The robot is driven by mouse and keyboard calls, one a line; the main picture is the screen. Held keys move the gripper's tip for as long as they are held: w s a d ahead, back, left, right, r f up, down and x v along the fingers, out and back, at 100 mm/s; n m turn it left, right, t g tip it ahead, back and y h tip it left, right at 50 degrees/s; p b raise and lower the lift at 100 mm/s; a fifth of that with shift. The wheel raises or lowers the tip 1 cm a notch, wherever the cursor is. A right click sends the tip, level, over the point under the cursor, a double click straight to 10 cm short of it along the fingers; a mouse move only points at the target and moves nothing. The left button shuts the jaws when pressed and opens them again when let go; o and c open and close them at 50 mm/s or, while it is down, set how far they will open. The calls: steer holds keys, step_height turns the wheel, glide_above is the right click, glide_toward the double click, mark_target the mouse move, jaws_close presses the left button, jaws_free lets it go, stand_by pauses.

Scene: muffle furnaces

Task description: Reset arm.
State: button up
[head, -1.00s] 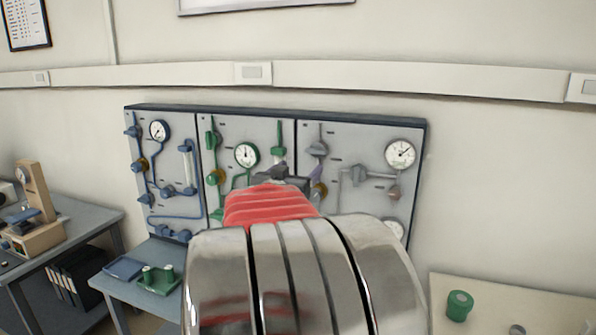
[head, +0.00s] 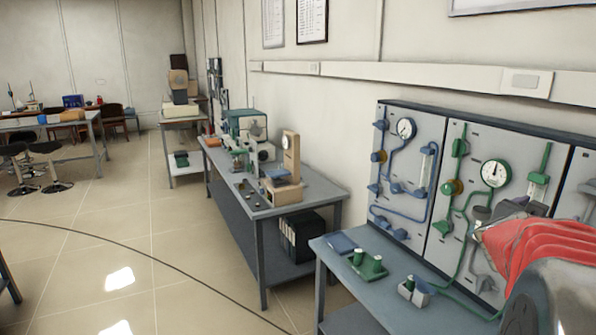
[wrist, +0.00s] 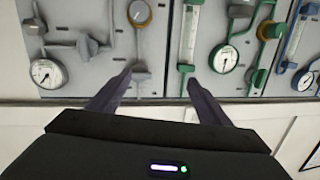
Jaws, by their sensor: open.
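My gripper (wrist: 158,88) shows in the wrist view with its two dark fingers spread apart and nothing between them. The gas panel (wrist: 165,60) with gauges, valves and tubes lies beyond the fingertips and appears upside down there. In the head view my arm, with a red ribbed sleeve and a shiny metal part, fills the lower right corner. It covers part of the panel (head: 408,165). My gripper's fingers cannot be made out in the head view.
A grey-blue bench (head: 350,290) below the panel holds a green tray (head: 368,265) and a small grey block (head: 413,292). A longer bench (head: 262,205) with instruments stands further left. Open tiled floor (head: 120,230) lies at the left, with stools (head: 50,165) beyond.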

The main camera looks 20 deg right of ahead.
steer(key=w+a+f+n+t+y, duration=0.1)
steer(key=w+a+f+n+y, duration=0.15)
steer(key=a+f+y, duration=0.4)
steer(key=w+a+f+n+t+y, duration=0.1)
steer(key=w+a+f+n, duration=0.15)
steer(key=a, duration=0.75)
steer(key=w+a+f+n+t+y, duration=0.25)
steer(key=a+f+y, duration=0.2)
steer(key=a, duration=0.45)
steer(key=s+a+f+n+g+y, duration=0.1)
steer(key=s+a+n, duration=0.3)
steer(key=a, duration=1)
steer(key=s+a+f+n+g+y, duration=0.2)
steer(key=s+a, duration=0.8)
steer(key=a, duration=0.5)
steer(key=shift+n+g+y, duration=0.45)
steer(key=shift+n+y, duration=0.15)
steer(key=shift+n, duration=0.45)
steer(key=shift+a+f, duration=0.1)
steer(key=shift+c, duration=0.2)
